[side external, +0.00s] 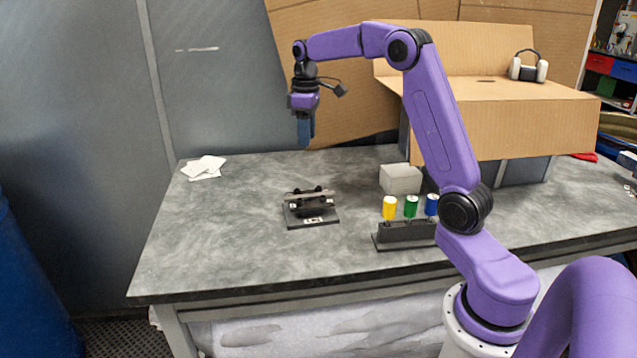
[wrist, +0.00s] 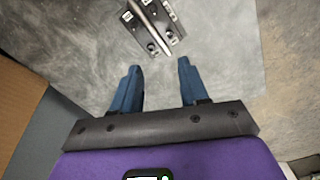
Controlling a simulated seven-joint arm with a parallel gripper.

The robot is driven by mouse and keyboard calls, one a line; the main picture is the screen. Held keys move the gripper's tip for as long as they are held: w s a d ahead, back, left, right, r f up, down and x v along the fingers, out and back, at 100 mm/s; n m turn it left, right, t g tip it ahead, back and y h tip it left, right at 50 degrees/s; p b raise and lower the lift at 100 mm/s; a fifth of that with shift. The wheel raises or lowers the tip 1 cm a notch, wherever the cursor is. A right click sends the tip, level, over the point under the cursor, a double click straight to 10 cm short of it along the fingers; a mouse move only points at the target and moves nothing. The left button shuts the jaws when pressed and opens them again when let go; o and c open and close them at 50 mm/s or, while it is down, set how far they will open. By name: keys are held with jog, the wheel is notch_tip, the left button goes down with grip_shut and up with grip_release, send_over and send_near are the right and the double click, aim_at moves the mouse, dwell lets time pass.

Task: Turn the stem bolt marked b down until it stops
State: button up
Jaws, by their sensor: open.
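A small dark fixture (side external: 327,220) lies flat on the grey bench, with a raised metal bar and dark bolt knobs (side external: 318,190) on it. In the wrist view the fixture (wrist: 137,38) shows at the top edge and is partly cut off. Dark round bolt heads (wrist: 152,47) and small white labels show there, too small to read, so I cannot tell which bolt is b. My gripper (side external: 305,144) points down, well above the bench and behind the fixture. In the wrist view my gripper (wrist: 159,67) has its blue fingers apart with nothing between them.
A dark rack (side external: 405,234) with yellow, green and blue cylinders stands right of the fixture. A pale grey block (side external: 400,179) sits behind it. White papers (side external: 204,167) lie at the back left. A large cardboard box (side external: 500,125) fills the back right. The bench left of the fixture is clear.

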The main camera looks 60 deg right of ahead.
send_over(319, 191)
jog(key=shift+m, duration=0.4)
jog(key=f, duration=1.7)
jog(key=shift+w+d+f, duration=0.25)
jog(key=shift+w+d, duration=0.05)
jog(key=shift+d, duration=0.05)
grip_shut()
